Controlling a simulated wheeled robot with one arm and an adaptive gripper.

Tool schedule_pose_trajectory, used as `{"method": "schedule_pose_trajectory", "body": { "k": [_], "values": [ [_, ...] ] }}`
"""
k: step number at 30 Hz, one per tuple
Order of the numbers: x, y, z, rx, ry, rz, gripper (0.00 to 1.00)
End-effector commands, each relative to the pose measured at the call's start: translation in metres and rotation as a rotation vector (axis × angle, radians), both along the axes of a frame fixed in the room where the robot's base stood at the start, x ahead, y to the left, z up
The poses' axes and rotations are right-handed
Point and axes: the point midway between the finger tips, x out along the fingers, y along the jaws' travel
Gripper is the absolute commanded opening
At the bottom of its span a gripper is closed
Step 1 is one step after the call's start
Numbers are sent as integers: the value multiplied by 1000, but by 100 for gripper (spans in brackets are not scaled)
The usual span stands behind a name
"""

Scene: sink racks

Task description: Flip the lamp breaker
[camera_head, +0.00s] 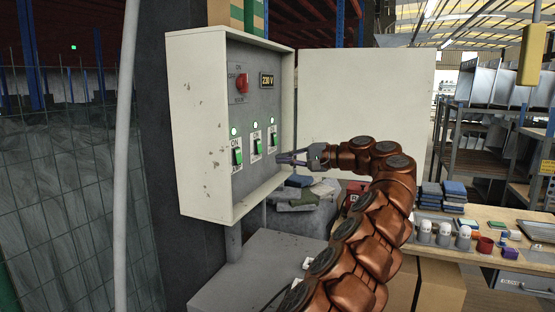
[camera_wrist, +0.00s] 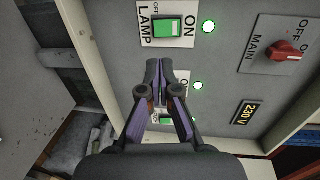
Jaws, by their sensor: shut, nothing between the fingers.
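The lamp breaker (camera_wrist: 167,30) is a green rocker switch on a white plate marked LAMP, ON and OFF, at the top of the wrist view. The green light (camera_wrist: 208,27) beside its ON end is lit. In the head view it appears to be the leftmost switch (camera_head: 237,156) in the open panel box. My gripper (camera_wrist: 167,68) is shut and empty, its fingertips just below the lamp plate in the wrist view. In the head view my gripper (camera_head: 279,158) is near the box's right side, right of the lamp breaker. The fingers largely hide the middle switch.
Two more green switches, the middle one (camera_head: 257,143) and the right one (camera_head: 272,139), have lit lights. A red main knob (camera_head: 242,84) and a 230 V display (camera_head: 267,81) sit above. The box door (camera_head: 365,100) stands open at right. The box walls border the panel.

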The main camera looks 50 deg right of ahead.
Motion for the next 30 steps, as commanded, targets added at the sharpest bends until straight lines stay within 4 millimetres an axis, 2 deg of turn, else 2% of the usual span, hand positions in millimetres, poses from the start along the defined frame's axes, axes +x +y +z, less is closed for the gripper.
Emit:
{"method": "schedule_pose_trajectory", "body": {
  "k": [12,18,24,30],
  "values": [
    [70,23,-7,1,0,4,0],
    [97,31,-12,1,0,2,0],
    [111,34,-15,0,-1,-4,0],
    [114,34,-16,-1,-1,-4,0]
  ]
}}
